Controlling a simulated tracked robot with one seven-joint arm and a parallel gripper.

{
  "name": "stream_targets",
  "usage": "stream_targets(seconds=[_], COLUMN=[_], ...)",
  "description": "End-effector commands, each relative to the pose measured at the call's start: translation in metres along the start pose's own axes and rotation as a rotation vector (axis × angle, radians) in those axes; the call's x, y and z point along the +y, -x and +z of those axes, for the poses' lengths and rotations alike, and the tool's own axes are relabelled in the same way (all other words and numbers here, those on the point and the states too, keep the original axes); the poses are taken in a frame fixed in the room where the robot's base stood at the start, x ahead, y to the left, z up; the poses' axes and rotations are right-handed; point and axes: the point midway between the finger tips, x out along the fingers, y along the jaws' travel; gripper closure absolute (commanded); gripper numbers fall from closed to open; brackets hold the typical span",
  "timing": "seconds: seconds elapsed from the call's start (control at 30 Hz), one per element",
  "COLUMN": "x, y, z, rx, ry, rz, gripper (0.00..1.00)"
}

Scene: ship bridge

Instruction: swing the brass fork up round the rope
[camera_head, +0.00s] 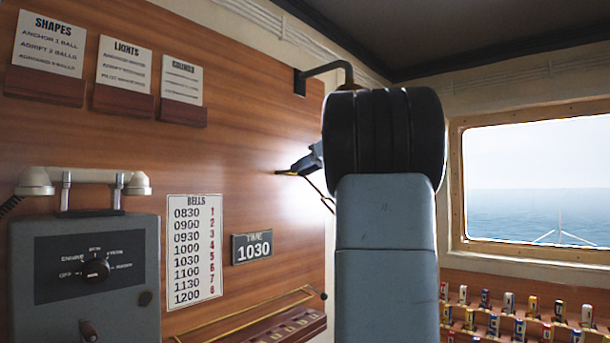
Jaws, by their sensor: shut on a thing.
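My gripper (304,166) shows only in part, a dark shape at the left edge of my arm, near the wooden wall's right end. It is shut on the brass fork (320,190), of which thin brass pieces show beside and below the jaws. One piece points left and another slants down to the right behind my arm. A dark bracket (325,68) sticks out from the wall above, with the top of a brass-brown bell-like fitting (348,78) under its end. The rope is not visible; my arm covers the space below the bracket.
A grey telephone box (120,310) with a handset is at lower left. A bells chart (195,250) and a time plate (252,247) showing 1030 are on the wall. A brass rail (250,312) runs below them. Racks of small coloured items (520,325) are under the window.

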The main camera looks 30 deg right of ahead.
Motion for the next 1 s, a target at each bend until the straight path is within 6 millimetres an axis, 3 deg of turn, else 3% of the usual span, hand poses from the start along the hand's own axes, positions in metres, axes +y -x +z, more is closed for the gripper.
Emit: stream_targets(seconds=[0.57, 0.6, 0.83, 1.0], x=[-0.0011, -0.0011, -0.0015, -0.0017], y=[0.0014, 0.0013, 0.0006, 0.0003], z=[-0.0047, -0.0046, -0.0038, -0.0035], rx=[0.005, 0.005, 0.002, 0.001], ry=[0.001, 0.001, 0.001, 0.0], rz=[0.002, 0.002, 0.0, -0.001], gripper=[1.0, 0.7, 0.49, 0.49])
